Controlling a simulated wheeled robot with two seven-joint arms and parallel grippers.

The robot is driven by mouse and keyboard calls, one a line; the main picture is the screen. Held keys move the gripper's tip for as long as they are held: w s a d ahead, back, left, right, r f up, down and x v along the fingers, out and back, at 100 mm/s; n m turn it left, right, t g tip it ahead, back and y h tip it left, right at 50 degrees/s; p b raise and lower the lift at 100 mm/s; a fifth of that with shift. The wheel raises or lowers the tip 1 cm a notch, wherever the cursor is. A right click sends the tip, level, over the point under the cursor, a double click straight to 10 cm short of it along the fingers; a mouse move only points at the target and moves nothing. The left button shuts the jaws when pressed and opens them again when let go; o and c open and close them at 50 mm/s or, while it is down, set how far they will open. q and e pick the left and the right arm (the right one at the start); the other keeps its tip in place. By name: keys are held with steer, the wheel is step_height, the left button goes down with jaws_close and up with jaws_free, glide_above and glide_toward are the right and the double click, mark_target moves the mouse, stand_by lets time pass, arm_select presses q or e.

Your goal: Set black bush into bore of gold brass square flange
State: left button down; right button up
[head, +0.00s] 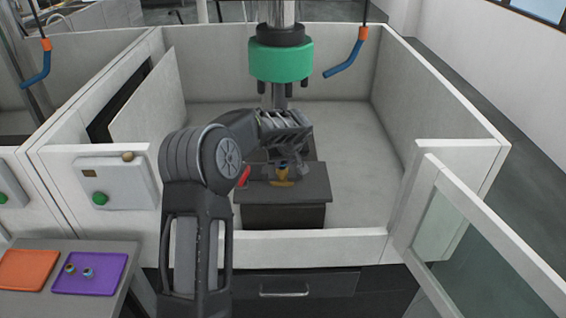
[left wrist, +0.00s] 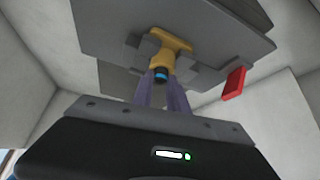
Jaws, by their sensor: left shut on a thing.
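The gold brass flange (head: 283,183) sits on the dark block inside the walled tank bay. In the left wrist view the flange (left wrist: 172,43) lies in a grey fixture, its gold neck towards my fingers. My left gripper (head: 282,163) is above the flange, its arm reaching over the front wall. In the left wrist view its two fingers (left wrist: 161,90) are shut on a small dark bush (left wrist: 160,76) with a blue band. The bush is at the mouth of the flange's neck; I cannot tell how deep it sits. My right gripper is not in view.
A green-collared spindle (head: 280,62) hangs above the block (head: 310,180). A red tab (left wrist: 234,83) stands beside the fixture. A purple tray (head: 104,284) with two small bushes and an orange tray (head: 25,270) are at lower left. A glass door (head: 480,240) stands open at right.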

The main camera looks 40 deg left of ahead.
arm_select(q)
steer(key=c, duration=1.2)
jaws_free()
steer(key=shift+c, duration=0.2)
steer(key=shift+o, duration=0.2)
steer(key=o, duration=0.5)
steer(key=shift+c, duration=0.2)
steer(key=shift+r, duration=0.1)
steer(key=shift+r+p, duration=1.4)
steer(key=shift+r, duration=2)
